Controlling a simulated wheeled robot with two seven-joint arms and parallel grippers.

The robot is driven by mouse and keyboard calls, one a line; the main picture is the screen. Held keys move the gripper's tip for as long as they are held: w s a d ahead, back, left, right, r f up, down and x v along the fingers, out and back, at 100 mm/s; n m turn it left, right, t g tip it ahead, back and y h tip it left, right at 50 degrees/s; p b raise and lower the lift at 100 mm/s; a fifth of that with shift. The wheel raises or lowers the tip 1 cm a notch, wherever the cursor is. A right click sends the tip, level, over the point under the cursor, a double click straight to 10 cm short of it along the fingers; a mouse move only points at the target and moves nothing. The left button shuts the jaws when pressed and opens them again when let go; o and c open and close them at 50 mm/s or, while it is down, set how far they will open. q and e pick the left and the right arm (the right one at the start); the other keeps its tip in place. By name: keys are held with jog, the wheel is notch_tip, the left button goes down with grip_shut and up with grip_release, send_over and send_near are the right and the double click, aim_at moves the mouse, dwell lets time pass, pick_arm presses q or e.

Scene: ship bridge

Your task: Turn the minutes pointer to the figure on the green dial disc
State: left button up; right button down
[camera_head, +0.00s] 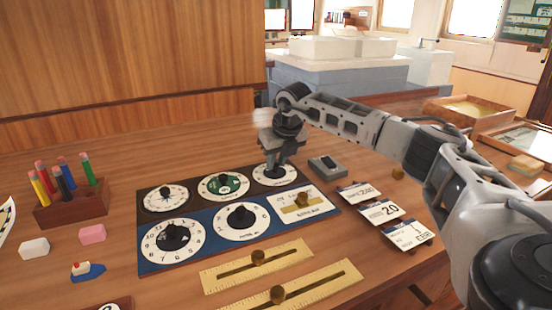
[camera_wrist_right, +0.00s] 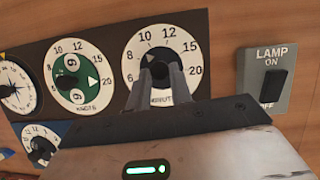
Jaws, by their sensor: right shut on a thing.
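The minutes dial (camera_wrist_right: 185,58) is white with black figures and a black pointer knob (camera_wrist_right: 155,68). The green dial disc (camera_wrist_right: 88,63) sits in the white knots dial to the left. It carries pale round spots with a figure that looks like 6 or 9, and a white triangle. The disc also shows in the head view (camera_head: 232,183). My left gripper is not in view.
A lamp switch (camera_wrist_right: 271,84) stands right of the minutes dial. Other dials with black knobs (camera_head: 240,214) fill the panel. Brass sliders (camera_head: 258,257), number cards (camera_head: 379,211) and a pen holder (camera_head: 72,209) lie around it. Bare wood lies behind the panel.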

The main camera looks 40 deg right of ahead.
jog(key=n+y, duration=0.1)
jog(key=n, duration=0.1)
jog(key=n+p, duration=0.1)
jog(key=n, duration=0.1)
jog(key=n+y+p, duration=0.1)
jog(key=n, duration=0.1)
jog(key=shift+w+d+r+y, duration=0.1)
jog(key=shift+d+r+y, duration=0.1)
jog(key=shift+d+y, duration=0.15)
jog(key=n, duration=0.2)
jog(key=n+y, duration=0.1)
jog(key=n, duration=0.1)
jog(key=n+g, duration=0.1)
jog(key=n, duration=0.1)
jog(key=shift+w+d+y, duration=0.15)
jog(key=shift+d+y, duration=0.1)
jog(key=shift+y, duration=0.1)
jog(key=c, duration=1.3)
grip_release()
jog(key=shift+f, duration=0.1)
jog(key=shift+o, duration=0.2)
jog(key=v, duration=1.6)
jog(key=shift+w, duration=0.1)
